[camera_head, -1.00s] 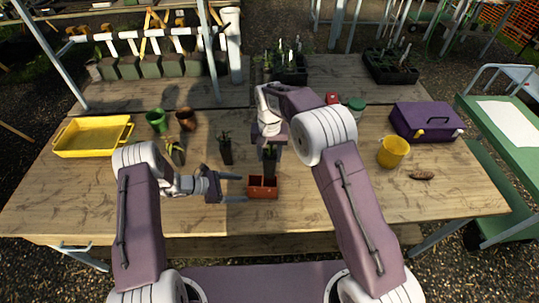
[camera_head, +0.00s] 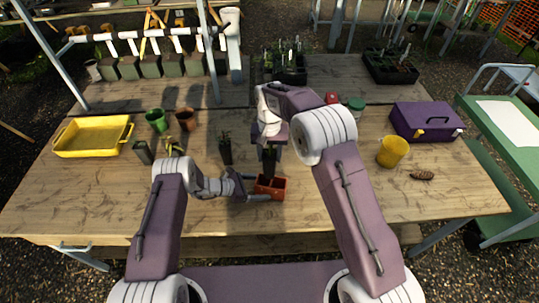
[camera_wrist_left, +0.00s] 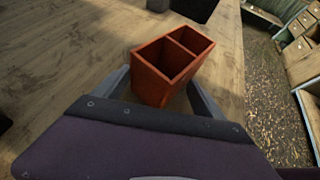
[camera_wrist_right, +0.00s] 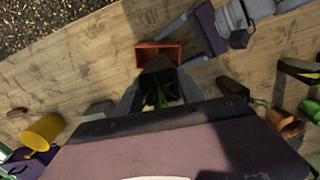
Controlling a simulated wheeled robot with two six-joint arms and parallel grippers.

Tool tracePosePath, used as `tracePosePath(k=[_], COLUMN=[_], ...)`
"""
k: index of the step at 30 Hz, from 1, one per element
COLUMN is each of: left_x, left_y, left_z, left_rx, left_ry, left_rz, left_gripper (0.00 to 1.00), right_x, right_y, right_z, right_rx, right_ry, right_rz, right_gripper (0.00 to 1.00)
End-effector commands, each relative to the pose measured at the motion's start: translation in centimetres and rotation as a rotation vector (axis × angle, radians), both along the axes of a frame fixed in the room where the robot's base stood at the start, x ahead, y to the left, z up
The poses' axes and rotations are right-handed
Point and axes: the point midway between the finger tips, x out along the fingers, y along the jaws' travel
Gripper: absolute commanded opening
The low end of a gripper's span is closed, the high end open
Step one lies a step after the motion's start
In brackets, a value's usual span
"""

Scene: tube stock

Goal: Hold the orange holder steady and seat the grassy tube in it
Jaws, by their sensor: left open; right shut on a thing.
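The orange holder (camera_head: 279,188), a small open box with two compartments, stands near the table's front edge. It also shows in the left wrist view (camera_wrist_left: 152,84) and the right wrist view (camera_wrist_right: 146,56). My left gripper (camera_head: 262,188) is open, one finger on each side of the holder; I cannot tell whether they touch it. My right gripper (camera_wrist_right: 159,92) is shut on a dark tube with green grassy leaves (camera_wrist_right: 158,76). In the head view this tube (camera_head: 269,163) is upright just above or behind the holder; its lower end's exact height is unclear.
Another dark planted tube (camera_head: 226,153) stands left of the right gripper. A further dark tube (camera_head: 143,152), green pot (camera_head: 157,121) and brown pot (camera_head: 186,120) stand farther left, near a yellow tray (camera_head: 92,153). A yellow pot (camera_head: 393,152) and purple box (camera_head: 428,121) are right.

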Motion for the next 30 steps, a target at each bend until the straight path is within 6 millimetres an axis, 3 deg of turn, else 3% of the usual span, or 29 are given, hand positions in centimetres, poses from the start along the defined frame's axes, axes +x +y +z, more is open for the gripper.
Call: tracePosePath(k=[9,12,16,30], left_x=[0.03,0.04,0.04,0.05], left_y=[-0.21,-0.20,-0.20,-0.19], left_z=[-0.13,-0.12,-0.12,-0.10], left_rx=[0.001,0.001,0.001,0.000], left_ry=[0.000,0.000,0.000,-0.001], left_rz=[0.000,0.000,0.000,0.000], left_gripper=[0.78,0.52,0.39,0.35], right_x=[0.01,0.01,0.02,0.02], right_y=[0.01,0.01,0.01,0.01], right_z=[0.03,0.03,0.03,0.03], right_rx=[0.000,0.000,0.000,0.000], right_ry=[-0.001,-0.001,-0.001,-0.001], right_rz=[0.000,0.000,0.000,0.000], right_gripper=[0.00,0.00,0.00,0.00])
